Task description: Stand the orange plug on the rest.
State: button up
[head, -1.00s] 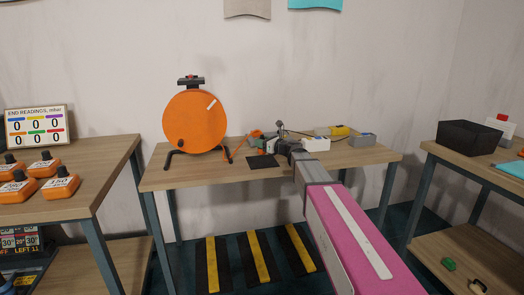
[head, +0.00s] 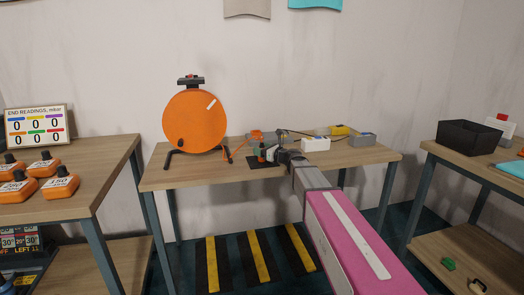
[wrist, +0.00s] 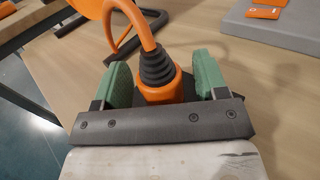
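The orange plug (wrist: 158,88) has a ribbed black collar and an orange cable looping up from it. It looks upright between the green fingers of my gripper (wrist: 164,84), with a gap visible at the right finger. My gripper is open around it. In the head view the plug (head: 262,154) is a small orange spot over the black square pad (head: 254,166), which seems to be the rest. Dark pad edges show low behind the plug in the wrist view. The plug's base is hidden, so contact with the pad cannot be seen.
The orange cable reel (head: 195,121) stands on the left of the wooden table (head: 205,176). A grey block with orange parts (wrist: 290,32) lies beyond the plug.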

jog(key=shift+d+r, duration=0.1)
jog(key=shift+r, duration=0.05)
jog(key=v, duration=1.2)
dwell(1.0)
